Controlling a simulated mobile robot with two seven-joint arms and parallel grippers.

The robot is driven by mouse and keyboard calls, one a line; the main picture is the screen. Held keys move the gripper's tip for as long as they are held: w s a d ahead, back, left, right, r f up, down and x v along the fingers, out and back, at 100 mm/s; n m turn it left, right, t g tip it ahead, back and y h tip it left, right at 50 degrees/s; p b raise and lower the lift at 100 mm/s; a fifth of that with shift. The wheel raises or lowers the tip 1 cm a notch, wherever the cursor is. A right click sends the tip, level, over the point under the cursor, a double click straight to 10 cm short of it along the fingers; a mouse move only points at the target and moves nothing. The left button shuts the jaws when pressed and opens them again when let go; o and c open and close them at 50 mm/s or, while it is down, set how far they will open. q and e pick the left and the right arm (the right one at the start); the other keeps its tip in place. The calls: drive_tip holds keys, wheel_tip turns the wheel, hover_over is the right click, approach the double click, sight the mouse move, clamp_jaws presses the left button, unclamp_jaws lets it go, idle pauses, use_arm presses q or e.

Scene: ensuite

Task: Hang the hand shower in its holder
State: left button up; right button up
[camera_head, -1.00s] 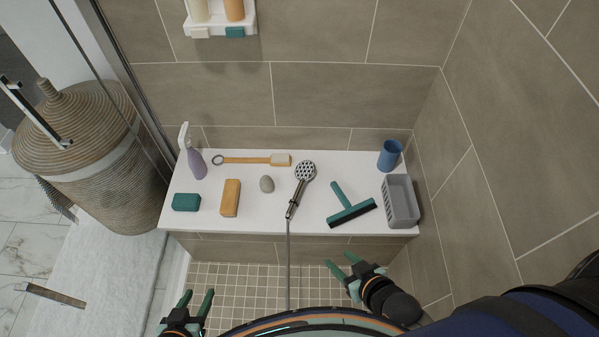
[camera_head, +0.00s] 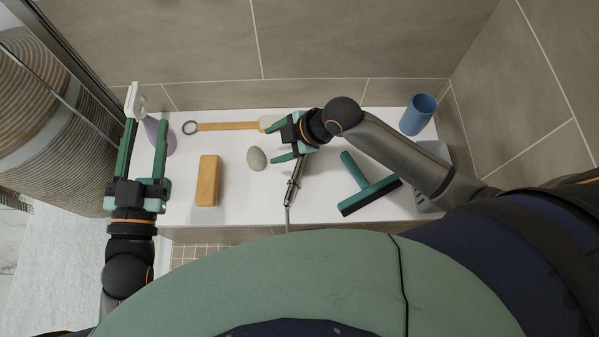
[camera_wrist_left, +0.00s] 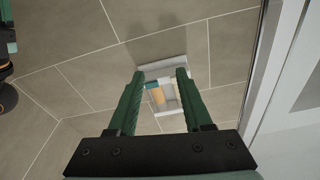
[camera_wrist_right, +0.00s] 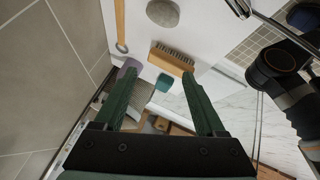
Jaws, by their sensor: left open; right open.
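The hand shower (camera_head: 293,188) lies on the white bench, its dark handle toward the front edge. Its head is hidden behind my right gripper in the head view. A grey hose leads off the handle over the bench's front edge. My right gripper (camera_head: 271,144) is open and empty over the head end of the hand shower, fingers pointing left. It also shows open in the right wrist view (camera_wrist_right: 160,72). My left gripper (camera_head: 146,122) is open and empty over the bench's left end. The left wrist view (camera_wrist_left: 160,72) faces the wall. I cannot make out the holder.
On the bench lie a wooden brush (camera_head: 207,180), a stone (camera_head: 257,159), a long-handled brush (camera_head: 228,126) and a teal squeegee (camera_head: 368,193). A wall shelf (camera_wrist_left: 172,111) holds bottles.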

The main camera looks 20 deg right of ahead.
drive_tip(key=w+d+f+n+g+h+b, duration=0.2)
drive_tip(key=d+f+n+b, duration=0.1)
drive_tip(key=f+n+b, duration=0.3)
use_arm(q)
drive_tip(key=s+d+r+m+t+h+b, duration=0.2)
drive_tip(key=s+r+m+t+h+b, duration=0.1)
drive_tip(key=s+r+m+h+b, duration=0.55)
use_arm(e)
drive_tip(key=n+g+h+p, duration=0.2)
drive_tip(key=n, duration=0.4)
approach(301, 163)
drive_tip(key=b+x, duration=0.3)
drive_tip(key=x, duration=0.1)
drive_tip(key=shift+a+f, duration=0.1)
drive_tip(key=shift+f, duration=0.25)
drive_tip(key=b+x, duration=0.2)
drive_tip(key=x, duration=0.2)
drive_tip(key=shift+f+b, duration=0.4)
drive_tip(key=shift+f, duration=0.05)
use_arm(q)
wheel_tip(301, 163, down, 9)
drive_tip(key=w+n, duration=0.1)
drive_tip(key=n, duration=0.1)
drive_tip(key=shift+w+d+h, duration=0.15)
drive_tip(key=shift+d+h, duration=0.25)
drive_tip(key=shift+h, duration=0.05)
use_arm(e)
drive_tip(key=shift+c, duration=0.3)
clamp_jaws()
